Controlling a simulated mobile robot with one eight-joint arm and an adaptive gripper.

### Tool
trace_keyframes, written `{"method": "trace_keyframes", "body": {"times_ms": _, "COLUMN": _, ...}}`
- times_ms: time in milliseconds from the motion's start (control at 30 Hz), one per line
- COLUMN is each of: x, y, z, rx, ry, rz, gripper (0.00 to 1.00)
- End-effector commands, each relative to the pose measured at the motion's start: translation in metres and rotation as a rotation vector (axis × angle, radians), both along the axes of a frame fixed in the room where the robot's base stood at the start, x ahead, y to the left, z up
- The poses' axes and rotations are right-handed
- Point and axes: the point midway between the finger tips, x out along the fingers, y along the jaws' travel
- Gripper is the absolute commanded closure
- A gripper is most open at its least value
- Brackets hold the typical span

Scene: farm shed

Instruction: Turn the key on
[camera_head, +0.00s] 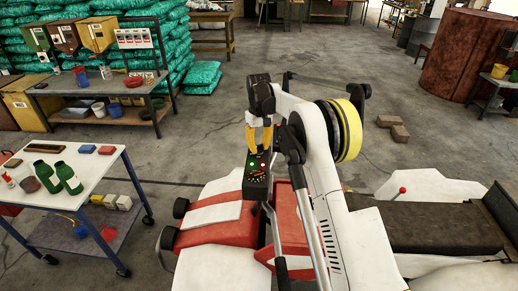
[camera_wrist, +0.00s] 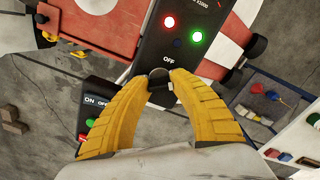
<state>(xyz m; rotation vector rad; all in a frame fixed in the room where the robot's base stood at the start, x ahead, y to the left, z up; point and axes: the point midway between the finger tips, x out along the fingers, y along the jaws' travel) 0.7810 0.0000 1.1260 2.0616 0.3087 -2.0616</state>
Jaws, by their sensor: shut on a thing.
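A black control panel (camera_head: 256,180) stands on the red and white machine, with a red and a green light lit. In the wrist view the panel (camera_wrist: 178,62) shows the red light (camera_wrist: 169,22), the green light (camera_wrist: 196,37) and an "OFF" label. My gripper (camera_wrist: 160,80) has its yellow fingers shut on a small black key or knob (camera_wrist: 159,88) just below that label. In the head view my gripper (camera_head: 259,149) reaches down to the panel's upper end. The fingers partly hide the key, so its exact angle is hard to tell.
A white cart (camera_head: 95,180) with green bottles stands at the left. The red and white machine (camera_head: 208,215) lies below my arm, with a dark seat (camera_head: 430,225) at the right. A workbench (camera_head: 100,88) and green sacks are behind. Bricks (camera_head: 393,127) lie on the open floor.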

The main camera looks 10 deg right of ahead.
Motion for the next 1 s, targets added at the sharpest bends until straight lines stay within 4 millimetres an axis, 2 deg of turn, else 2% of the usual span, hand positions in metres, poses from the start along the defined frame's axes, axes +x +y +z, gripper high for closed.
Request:
{"method": "trace_keyframes", "body": {"times_ms": 300, "x": 0.0001, "y": -0.0001, "z": 0.0002, "rx": 0.0, "ry": -0.001, "rz": -0.092, "gripper": 1.0}}
{"method": "trace_keyframes", "body": {"times_ms": 767, "x": 0.0001, "y": -0.0001, "z": 0.0004, "rx": 0.0, "ry": -0.001, "rz": -0.104, "gripper": 1.0}}
{"method": "trace_keyframes", "body": {"times_ms": 800, "x": 0.0002, "y": 0.0, "z": 0.0004, "rx": 0.0, "ry": -0.001, "rz": -0.104, "gripper": 0.65}}
{"method": "trace_keyframes", "body": {"times_ms": 833, "x": 0.0002, "y": 0.0, "z": 0.0004, "rx": 0.0, "ry": -0.001, "rz": -0.104, "gripper": 0.56}}
{"method": "trace_keyframes", "body": {"times_ms": 867, "x": 0.0001, "y": -0.0001, "z": 0.0004, "rx": 0.0, "ry": -0.001, "rz": -0.104, "gripper": 0.5}}
{"method": "trace_keyframes", "body": {"times_ms": 1000, "x": 0.0001, "y": 0.0, "z": 0.0003, "rx": 0.0, "ry": 0.0, "rz": -0.103, "gripper": 0.5}}
